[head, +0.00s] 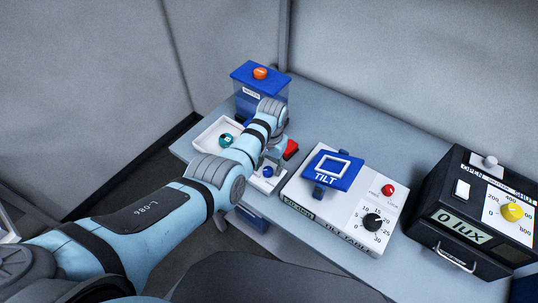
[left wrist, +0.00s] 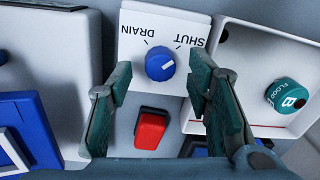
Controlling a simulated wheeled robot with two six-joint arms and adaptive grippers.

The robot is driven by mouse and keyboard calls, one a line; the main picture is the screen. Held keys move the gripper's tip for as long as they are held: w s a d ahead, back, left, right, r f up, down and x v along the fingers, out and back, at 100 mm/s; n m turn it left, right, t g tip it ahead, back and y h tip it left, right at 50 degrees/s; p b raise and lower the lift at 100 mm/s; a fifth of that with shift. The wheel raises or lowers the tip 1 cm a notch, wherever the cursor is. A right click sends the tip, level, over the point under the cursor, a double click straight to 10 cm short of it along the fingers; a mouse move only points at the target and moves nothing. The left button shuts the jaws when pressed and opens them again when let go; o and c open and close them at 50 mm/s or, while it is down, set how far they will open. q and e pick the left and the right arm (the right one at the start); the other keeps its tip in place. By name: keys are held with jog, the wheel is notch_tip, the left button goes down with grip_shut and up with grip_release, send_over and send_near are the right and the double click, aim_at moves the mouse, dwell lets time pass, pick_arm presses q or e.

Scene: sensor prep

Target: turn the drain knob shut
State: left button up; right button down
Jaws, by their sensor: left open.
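The blue drain knob (left wrist: 160,64) sits on a white plate (left wrist: 135,45) marked DRAIN and SHUT, with the lettering upside down in the left wrist view. A short pale mark shows on the knob's right side, between the knob's middle and the SHUT side. In the head view the knob (head: 268,171) is small, below my left wrist. My left gripper (left wrist: 160,84) is open and empty, its fingers on either side of the knob in the picture and apart from it. The height of the fingertips above the knob is hard to tell. My right gripper is not in view.
The blue-topped water tank (head: 262,86), tilt table (head: 330,230) and black lux box (head: 440,245) stand on the bench.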

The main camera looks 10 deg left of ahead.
aim_at(270, 170)
pick_arm(q)
notch_tip(270, 170, up, 11)
jog(key=shift+s+d+f, duration=0.15)
jog(key=shift+d+f, duration=0.05)
